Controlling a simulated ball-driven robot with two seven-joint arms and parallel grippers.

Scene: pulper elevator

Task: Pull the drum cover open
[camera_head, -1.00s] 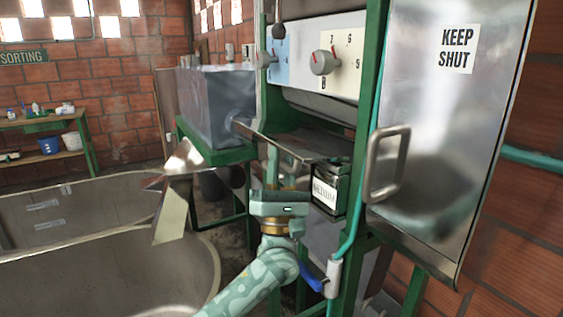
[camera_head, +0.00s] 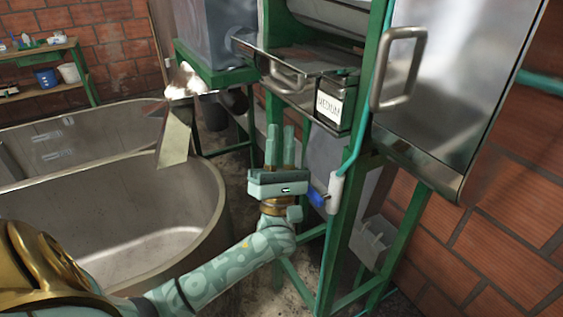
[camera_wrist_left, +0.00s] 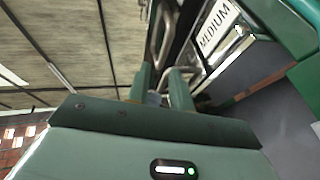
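The drum cover (camera_head: 447,95) is the shiny metal panel on the right of the head view, with a looped metal handle (camera_head: 398,70) on its left edge. Its lower edge hangs beside the green frame. My left gripper (camera_head: 281,128) is below and left of that handle, apart from it, with its fingers pointing up. The wrist view shows a narrow gap between the two fingers (camera_wrist_left: 162,72) and nothing clearly held. My right gripper is not in view.
A metal tray with a handle (camera_head: 287,77) and a box labelled MEDIUM (camera_head: 332,104) sit just above my left gripper. A teal hose with a blue-handled valve (camera_head: 318,198) runs beside the green frame (camera_head: 345,230). A large metal tank (camera_head: 110,215) stands left.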

